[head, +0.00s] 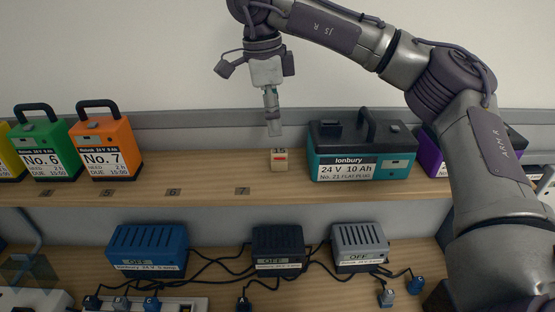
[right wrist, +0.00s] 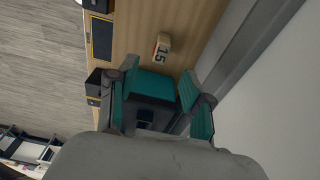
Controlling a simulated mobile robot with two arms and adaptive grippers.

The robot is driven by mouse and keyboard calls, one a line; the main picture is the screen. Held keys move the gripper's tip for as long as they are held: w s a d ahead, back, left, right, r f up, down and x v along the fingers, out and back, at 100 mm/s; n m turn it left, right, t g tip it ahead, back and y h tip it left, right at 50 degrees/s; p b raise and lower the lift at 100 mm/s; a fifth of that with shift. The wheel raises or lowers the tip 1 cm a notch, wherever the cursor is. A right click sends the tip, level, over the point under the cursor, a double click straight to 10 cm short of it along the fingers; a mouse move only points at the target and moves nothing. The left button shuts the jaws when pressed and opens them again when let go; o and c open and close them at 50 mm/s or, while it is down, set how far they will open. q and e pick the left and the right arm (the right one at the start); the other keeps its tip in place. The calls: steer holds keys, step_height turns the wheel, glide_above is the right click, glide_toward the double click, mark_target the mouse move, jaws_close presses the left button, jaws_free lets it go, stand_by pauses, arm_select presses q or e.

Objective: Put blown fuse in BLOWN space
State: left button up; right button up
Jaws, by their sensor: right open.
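A small pale block marked 15 (head: 279,160), with a red mark on its top, stands on the shelf left of a teal battery. It also shows in the right wrist view as a small block (right wrist: 161,48). I cannot tell from its look whether it is blown. My right gripper (head: 273,130) points down above the block, open, empty and apart from it. In the right wrist view its fingers are spread, with the block beyond them. No BLOWN label is readable in either view. My left gripper is not in view.
The teal Ionbury battery (head: 361,146) stands close right of the block, with a purple one (head: 431,155) farther right. Green (head: 45,147) and orange (head: 106,148) batteries stand left. The shelf (head: 210,180) between orange battery and block is clear. Blue (head: 148,249), black and grey chargers sit below among cables.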

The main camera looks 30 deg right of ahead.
mark_target(280, 151)
steer(key=f, duration=0.1)
steer(key=d+f, duration=0.1)
steer(key=shift+f+p, duration=0.3)
steer(key=shift+p, duration=0.1)
steer(key=shift+f, duration=0.3)
steer(key=shift+s+f, duration=0.1)
steer(key=shift+f, duration=0.05)
step_height(280, 151, down, 4)
steer(key=p, duration=0.3)
steer(key=shift+f, duration=0.2)
steer(key=shift+d+f, duration=0.2)
steer(key=shift+f, duration=0.15)
steer(key=shift+a, duration=0.15)
steer(key=c, duration=0.4)
jaws_close()
